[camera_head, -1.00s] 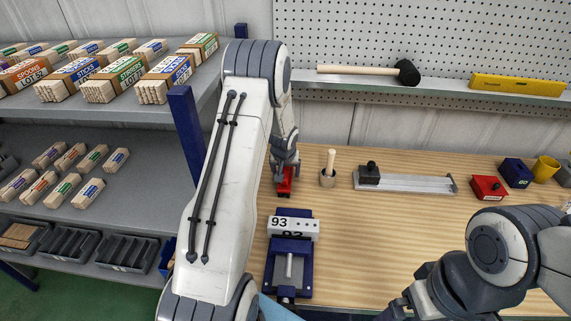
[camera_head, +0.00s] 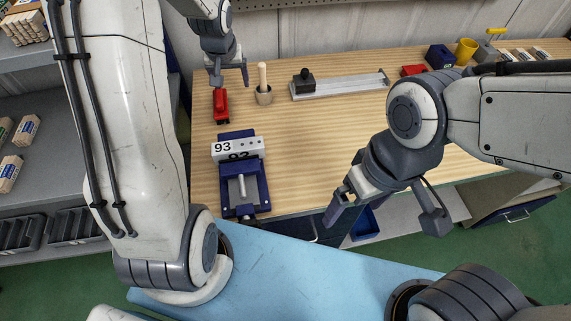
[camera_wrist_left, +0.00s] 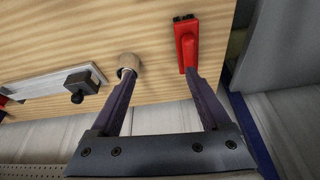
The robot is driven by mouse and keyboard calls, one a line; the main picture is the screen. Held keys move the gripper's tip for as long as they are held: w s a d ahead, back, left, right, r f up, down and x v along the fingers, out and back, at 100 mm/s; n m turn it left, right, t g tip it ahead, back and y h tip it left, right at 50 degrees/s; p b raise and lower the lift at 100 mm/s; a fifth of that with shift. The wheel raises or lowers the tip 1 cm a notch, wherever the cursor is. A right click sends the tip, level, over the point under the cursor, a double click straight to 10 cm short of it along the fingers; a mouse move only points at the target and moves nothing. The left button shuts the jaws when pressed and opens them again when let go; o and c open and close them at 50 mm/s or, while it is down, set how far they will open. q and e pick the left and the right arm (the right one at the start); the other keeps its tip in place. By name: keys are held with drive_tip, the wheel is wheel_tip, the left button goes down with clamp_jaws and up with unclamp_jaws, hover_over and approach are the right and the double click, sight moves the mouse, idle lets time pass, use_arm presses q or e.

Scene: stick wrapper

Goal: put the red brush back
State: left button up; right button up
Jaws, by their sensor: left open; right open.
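The red brush (camera_head: 221,108) lies on the wooden bench (camera_head: 310,145) near its left edge, behind the blue vise. It also shows in the left wrist view (camera_wrist_left: 187,45), with a small black part at one end. My left gripper (camera_head: 229,82) is open and empty, just behind and above the brush in the head view. In the left wrist view my left gripper (camera_wrist_left: 160,78) has one finger close to the brush's near end; nothing is between the fingers. My right gripper (camera_head: 387,218) is open and empty in front of the bench.
A blue vise (camera_head: 243,188) has a white block marked 93 (camera_head: 224,149) at its back. A metal rail (camera_head: 340,86) lies further right. The bench middle is clear.

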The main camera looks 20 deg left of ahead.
use_arm(q)
drive_tip(key=s+d+r+m+g+h, duration=0.1)
drive_tip(key=s+d+r+m, duration=0.15)
drive_tip(key=s+d, duration=0.6)
drive_tip(key=s+d+r+m+g+h, duration=0.15)
drive_tip(key=s+d+m, duration=0.35)
drive_tip(key=d, duration=0.6)
drive_tip(key=s+d+m, duration=0.2)
drive_tip(key=s, duration=0.6)
drive_tip(key=s+d+r+m+g, duration=0.1)
drive_tip(key=s+d, duration=0.2)
drive_tip(key=s, duration=0.5)
drive_tip(key=shift+s+r+m, duration=0.15)
drive_tip(key=shift+s+m, duration=0.2)
